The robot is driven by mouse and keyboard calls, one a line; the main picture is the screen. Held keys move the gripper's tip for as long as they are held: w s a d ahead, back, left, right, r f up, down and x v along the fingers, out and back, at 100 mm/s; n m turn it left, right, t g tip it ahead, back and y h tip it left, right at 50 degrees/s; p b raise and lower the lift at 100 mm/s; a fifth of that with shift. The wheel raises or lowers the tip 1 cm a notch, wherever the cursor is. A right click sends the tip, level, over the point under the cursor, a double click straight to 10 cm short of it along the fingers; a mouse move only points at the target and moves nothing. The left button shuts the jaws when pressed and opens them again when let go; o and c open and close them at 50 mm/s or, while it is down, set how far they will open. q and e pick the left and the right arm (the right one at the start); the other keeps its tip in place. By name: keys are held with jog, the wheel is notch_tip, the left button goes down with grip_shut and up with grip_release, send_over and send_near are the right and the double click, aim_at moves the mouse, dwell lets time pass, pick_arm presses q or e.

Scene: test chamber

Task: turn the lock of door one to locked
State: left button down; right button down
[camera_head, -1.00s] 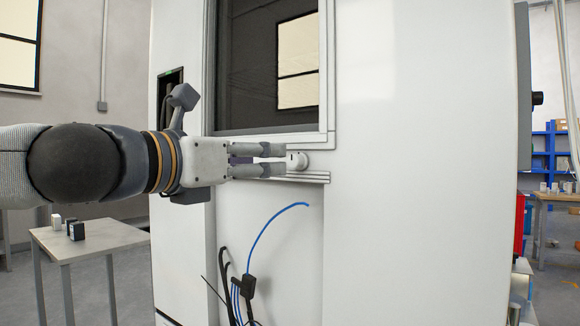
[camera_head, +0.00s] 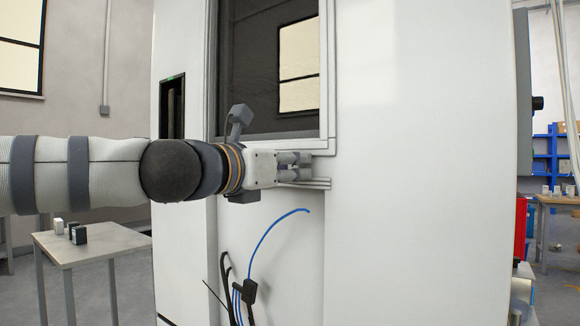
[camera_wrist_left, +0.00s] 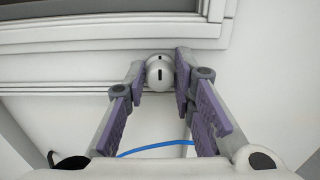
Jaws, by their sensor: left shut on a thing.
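The slot looks upright in that view. My left gripper (camera_head: 303,166) is at the lower right corner of the door window (camera_head: 268,65) in the head view. In the left wrist view my left gripper (camera_wrist_left: 161,74) has its fingers on either side of the knob, shut on it. In the head view the fingers hide the knob. My right gripper is not in view.
A grey ledge (camera_head: 318,183) runs just under the fingers. A blue cable (camera_head: 262,233) loops below on the white cabinet (camera_head: 420,190). A small table (camera_head: 105,243) with little blocks stands at the left. Shelves and another table are at the far right.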

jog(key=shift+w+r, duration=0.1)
pick_arm(q)
jog(key=shift+s+d+f+m+p, duration=0.1)
jog(key=shift+m+p, duration=0.9)
jog(key=shift+m, duration=3.45)
jog(key=shift+d+m+p, duration=0.1)
jog(key=shift+m+p, duration=0.9)
jog(key=shift+m, duration=3.45)
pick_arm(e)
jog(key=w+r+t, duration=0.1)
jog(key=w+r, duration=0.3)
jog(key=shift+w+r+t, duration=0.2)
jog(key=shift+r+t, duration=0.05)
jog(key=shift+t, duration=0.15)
pick_arm(q)
jog(key=c, duration=1.4)
grip_release()
jog(key=shift+o, duration=0.2)
